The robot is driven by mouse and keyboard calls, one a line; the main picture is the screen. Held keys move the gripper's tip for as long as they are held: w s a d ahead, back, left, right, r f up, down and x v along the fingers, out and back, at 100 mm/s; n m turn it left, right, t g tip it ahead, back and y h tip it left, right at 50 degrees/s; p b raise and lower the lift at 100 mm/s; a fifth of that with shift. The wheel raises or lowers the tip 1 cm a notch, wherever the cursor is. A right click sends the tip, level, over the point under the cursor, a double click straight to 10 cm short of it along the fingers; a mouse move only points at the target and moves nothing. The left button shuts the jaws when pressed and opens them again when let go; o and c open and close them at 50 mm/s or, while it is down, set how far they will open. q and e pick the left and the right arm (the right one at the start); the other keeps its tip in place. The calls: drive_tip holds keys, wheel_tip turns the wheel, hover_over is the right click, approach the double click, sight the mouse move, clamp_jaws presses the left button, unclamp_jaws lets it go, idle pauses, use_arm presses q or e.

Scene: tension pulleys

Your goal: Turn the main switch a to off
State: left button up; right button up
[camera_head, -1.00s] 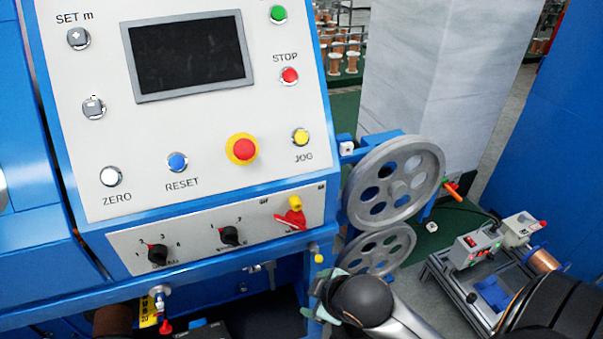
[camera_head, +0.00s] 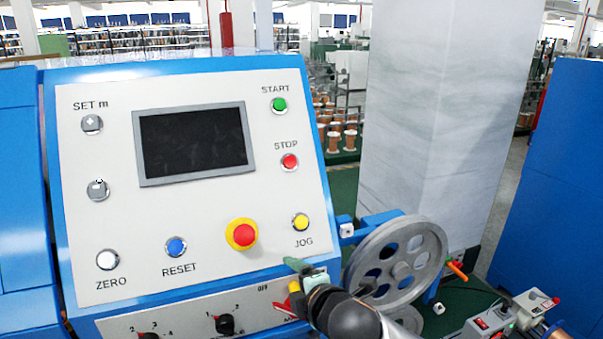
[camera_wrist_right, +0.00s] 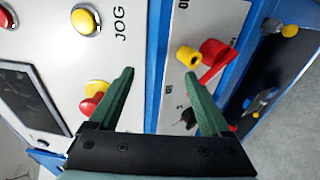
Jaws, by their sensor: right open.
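The main switch is a red handle with a yellow piece, on the lower strip of the control panel. In the head view its red handle (camera_head: 284,307) is partly hidden behind my right gripper (camera_head: 296,280). In the right wrist view the red handle (camera_wrist_right: 215,58) and yellow piece (camera_wrist_right: 187,56) show clearly. My right gripper (camera_wrist_right: 160,76) is open and empty, its two green fingers pointing at the panel. One fingertip is close to the yellow piece; I cannot tell whether they touch. The other finger is over the panel's edge near JOG. My left gripper is not in view.
The yellow JOG button (camera_head: 300,222) and red emergency stop (camera_head: 242,235) sit above the strip. A black rotary knob (camera_head: 224,325) is left of the switch. A grey pulley wheel (camera_head: 397,262) stands close on the right, beside my right arm.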

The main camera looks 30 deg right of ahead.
drive_tip(key=w+d+r+n+t, duration=0.2)
drive_tip(key=r+n, duration=0.1)
drive_tip(key=r, duration=0.4)
drive_tip(key=w+d+r+n+t, duration=0.2)
drive_tip(key=r+n, duration=0.1)
drive_tip(key=r, duration=0.3)
drive_tip(key=w+d+r+n+t+h, duration=0.1)
drive_tip(key=w+d+r+n+t, duration=0.1)
drive_tip(key=r, duration=0.5)
drive_tip(key=shift+w+r+n, duration=0.15)
drive_tip(key=shift+r+n, duration=0.2)
drive_tip(key=shift+n, duration=0.45)
drive_tip(key=shift+a, duration=0.1)
